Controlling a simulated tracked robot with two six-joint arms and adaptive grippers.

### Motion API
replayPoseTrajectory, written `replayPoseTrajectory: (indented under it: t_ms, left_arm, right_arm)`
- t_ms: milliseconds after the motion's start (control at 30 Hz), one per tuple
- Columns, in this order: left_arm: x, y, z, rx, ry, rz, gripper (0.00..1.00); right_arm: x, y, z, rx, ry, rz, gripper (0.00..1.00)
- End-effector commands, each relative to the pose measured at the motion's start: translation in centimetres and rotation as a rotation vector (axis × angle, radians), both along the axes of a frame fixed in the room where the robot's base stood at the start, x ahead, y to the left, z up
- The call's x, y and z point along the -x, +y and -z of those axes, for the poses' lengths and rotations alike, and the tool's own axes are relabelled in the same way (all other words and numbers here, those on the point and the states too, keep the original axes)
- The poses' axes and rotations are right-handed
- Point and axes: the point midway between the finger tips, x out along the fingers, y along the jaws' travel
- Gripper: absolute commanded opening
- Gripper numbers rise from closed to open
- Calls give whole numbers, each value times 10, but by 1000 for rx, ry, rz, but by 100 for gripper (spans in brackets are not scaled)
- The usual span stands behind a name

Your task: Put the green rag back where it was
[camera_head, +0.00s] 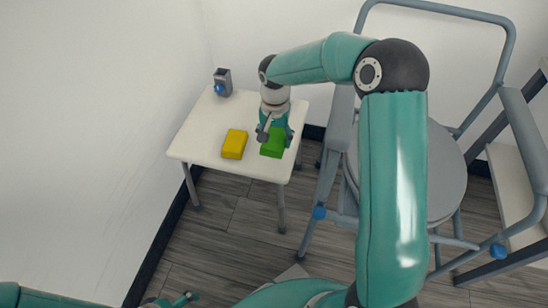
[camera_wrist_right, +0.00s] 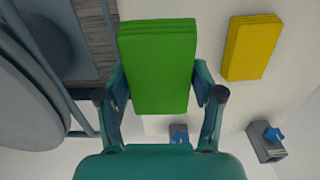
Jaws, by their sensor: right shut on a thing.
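The green rag (camera_head: 272,146) is a folded green block at the right part of the small white table (camera_head: 205,152). My right gripper (camera_head: 274,132) reaches down from above and is shut on it. In the right wrist view the green rag (camera_wrist_right: 158,68) sits between the two fingers of my right gripper (camera_wrist_right: 161,97). I cannot tell whether the rag touches the tabletop. A yellow rag (camera_head: 234,144) lies on the table to the left of the green one. My left gripper (camera_head: 180,300) shows only in part at the bottom edge, and its opening is unclear.
A grey chair (camera_head: 440,165) with armrests stands close on the right. White walls stand behind and left. The table's front left is bare.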

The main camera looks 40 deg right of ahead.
Motion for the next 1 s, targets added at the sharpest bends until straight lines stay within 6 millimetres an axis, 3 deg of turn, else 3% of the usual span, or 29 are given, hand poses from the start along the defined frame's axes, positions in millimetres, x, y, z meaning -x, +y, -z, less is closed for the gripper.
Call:
replayPoseTrajectory:
  t_ms: [33, 267, 600, 967, 1000]
  left_arm:
    - [0, 0, 4, 0, 0, 0, 100]
    - [0, 0, 8, 0, 0, 0, 100]
    - [0, 0, 25, 0, 0, 0, 100]
    - [0, 0, 26, 0, 0, 0, 100]
    - [0, 0, 26, 0, 0, 0, 100]
  right_arm:
    - [1, 0, 10, 0, 3, -1, 29]
    - [0, 0, 23, 0, 1, -1, 29]
    - [0, 1, 73, 0, 1, -1, 29]
    - [0, 1, 76, 0, 0, -2, 29]
    - [0, 1, 77, 0, 0, -2, 68]
